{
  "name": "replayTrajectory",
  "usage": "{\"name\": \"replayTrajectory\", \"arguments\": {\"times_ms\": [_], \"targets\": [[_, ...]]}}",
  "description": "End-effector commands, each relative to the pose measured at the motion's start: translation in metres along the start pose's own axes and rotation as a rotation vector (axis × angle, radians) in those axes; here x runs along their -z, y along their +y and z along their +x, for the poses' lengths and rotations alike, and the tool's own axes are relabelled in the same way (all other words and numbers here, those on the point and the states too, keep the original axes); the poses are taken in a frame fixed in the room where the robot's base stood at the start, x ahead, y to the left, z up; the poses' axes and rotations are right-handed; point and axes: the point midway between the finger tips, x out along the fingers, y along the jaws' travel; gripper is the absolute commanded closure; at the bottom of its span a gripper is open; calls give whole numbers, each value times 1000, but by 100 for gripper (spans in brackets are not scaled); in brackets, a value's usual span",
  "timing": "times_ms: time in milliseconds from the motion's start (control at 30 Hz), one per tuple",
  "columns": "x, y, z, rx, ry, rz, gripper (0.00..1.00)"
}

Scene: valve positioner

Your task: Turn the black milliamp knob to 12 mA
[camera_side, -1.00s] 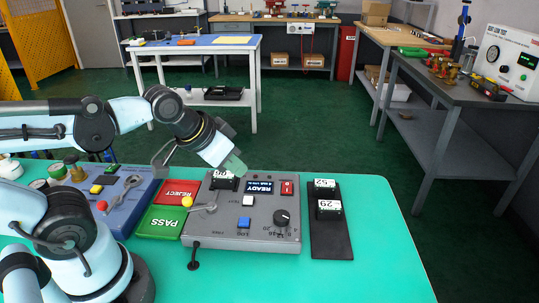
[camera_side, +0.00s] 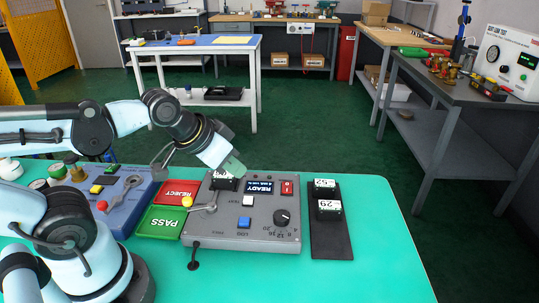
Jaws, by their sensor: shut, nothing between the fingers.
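The black milliamp knob (camera_side: 281,217) is on the lower right of the grey control box (camera_side: 260,240), with printed numbers around it. Its pointer setting is too small to read for certain. The display (camera_side: 259,187) is lit and reads READY, with a small line below it that I cannot read surely. My gripper (camera_side: 236,168) is above the back of the box, up and left of the knob and apart from it. It is shut and empty, seen from the side.
A red switch (camera_side: 287,188), a white button (camera_side: 248,200), a blue button (camera_side: 243,223) and a yellow-tipped lever (camera_side: 188,201) share the box. A black rack (camera_side: 331,240) holds units 52 and 29 at right. REJECT (camera_side: 178,192) and PASS (camera_side: 161,222) pads lie at left. The front right table is clear.

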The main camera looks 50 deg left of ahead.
Motion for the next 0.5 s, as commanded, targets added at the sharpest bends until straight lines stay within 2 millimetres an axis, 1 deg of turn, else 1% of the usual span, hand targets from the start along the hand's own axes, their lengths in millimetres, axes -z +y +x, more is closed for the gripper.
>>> {"name": "replayTrajectory", "arguments": {"times_ms": [33,67,100,167,200,267,400,433,500], "targets": [[0,0,0,0,0,0,95],[0,0,0,0,-1,0,91],[1,1,0,-1,-6,-2,85],[4,3,-1,-5,-21,-7,76],[6,5,-1,-9,-40,-13,69],[12,10,-2,-16,-79,-27,60],[28,26,-4,-27,-213,-71,39],[32,30,-3,-26,-245,-81,37],[40,40,-2,-21,-318,-105,37]]}}
